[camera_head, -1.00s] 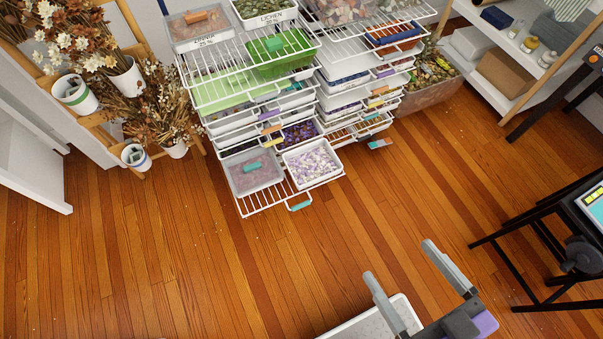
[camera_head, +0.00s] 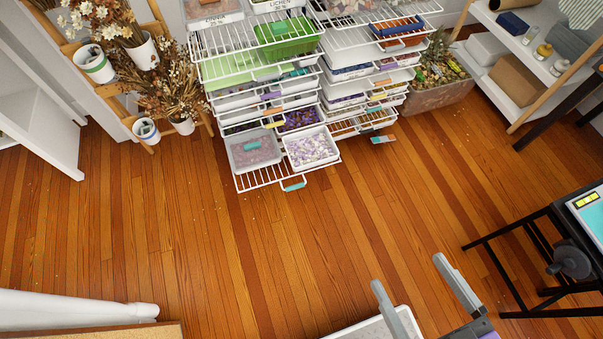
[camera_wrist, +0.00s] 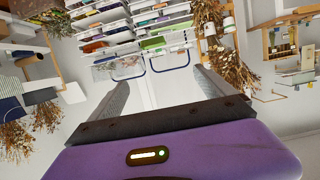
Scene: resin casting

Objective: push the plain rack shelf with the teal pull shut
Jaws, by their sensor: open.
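The lowest wire shelf (camera_head: 262,179) of the left rack column is pulled out toward me. A teal pull (camera_head: 293,184) hangs on its front edge. On the shelf are a grey lidded box (camera_head: 253,152) with a teal handle and a white tray (camera_head: 310,147) of pale purple and white pieces. My gripper (camera_head: 410,275) is open and empty, in front and to the right of the shelf, well apart from it. Its open fingers also show in the wrist view (camera_wrist: 160,85), where I cannot tell which shelf is which.
Other shelves above are pulled out by varying amounts, one with a green bin (camera_head: 287,35). A plant stand with dried flowers (camera_head: 165,90) is left of the rack, a planter (camera_head: 440,85) right. A black-legged table (camera_head: 535,245) stands at right. The wooden floor between is clear.

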